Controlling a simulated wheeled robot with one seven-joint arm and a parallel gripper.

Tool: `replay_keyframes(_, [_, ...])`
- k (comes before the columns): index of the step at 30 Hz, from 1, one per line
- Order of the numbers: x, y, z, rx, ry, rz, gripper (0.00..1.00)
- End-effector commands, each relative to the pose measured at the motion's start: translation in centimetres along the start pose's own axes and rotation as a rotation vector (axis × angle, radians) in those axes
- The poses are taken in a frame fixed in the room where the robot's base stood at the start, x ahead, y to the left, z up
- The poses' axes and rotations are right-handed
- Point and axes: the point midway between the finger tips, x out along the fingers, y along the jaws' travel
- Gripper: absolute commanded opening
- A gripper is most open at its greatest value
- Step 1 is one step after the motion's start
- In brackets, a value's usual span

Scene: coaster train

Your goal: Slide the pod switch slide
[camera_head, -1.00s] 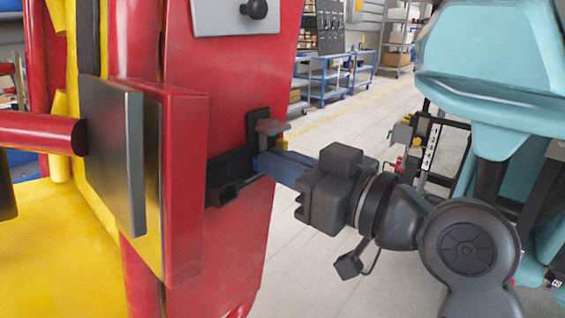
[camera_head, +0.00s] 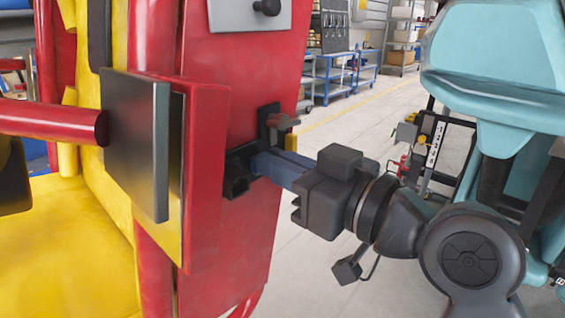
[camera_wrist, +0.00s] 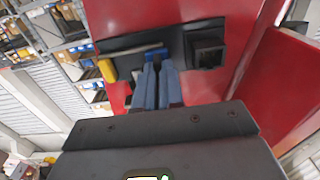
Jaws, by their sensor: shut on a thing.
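The pod switch slide is a dark mechanism (camera_head: 238,160) mounted on the red panel. It has a black boxy block (camera_head: 237,185) at its left end and a grey piece (camera_head: 283,121) at the upper right. In the wrist view, the dark mount (camera_wrist: 125,45) shows with the block (camera_wrist: 208,52) at right. My gripper (camera_head: 256,163) has blue fingers reaching to the mechanism from the right. In the wrist view the fingers (camera_wrist: 157,66) are close together at a small blue part (camera_wrist: 155,53). They are shut on the slide; the gripped part is mostly hidden.
The red panel (camera_head: 232,255) stands behind the mechanism. A dark flat plate (camera_head: 136,140) juts out left of it, with a red bar (camera_head: 50,123). In the wrist view a yellow piece (camera_wrist: 107,70) sits left of the fingers.

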Motion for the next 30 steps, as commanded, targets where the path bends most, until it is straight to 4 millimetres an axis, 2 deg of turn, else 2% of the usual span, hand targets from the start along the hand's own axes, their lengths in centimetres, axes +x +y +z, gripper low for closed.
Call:
replay_keyframes(1, [0.0, -0.4, 0.1, 0.001, -0.002, -0.010, 0.10])
replay_keyframes(9, [0.0, -0.3, 0.1, 0.001, -0.002, -0.008, 0.34])
replay_keyframes(17, [-0.2, -0.2, 0.1, 0.001, -0.001, -0.005, 0.34])
replay_keyframes(20, [-1.1, -0.1, 0.1, 0.001, 0.000, -0.003, 0.34])
replay_keyframes(30, [-6.3, -0.1, 0.2, 0.000, -0.001, -0.003, 0.34])
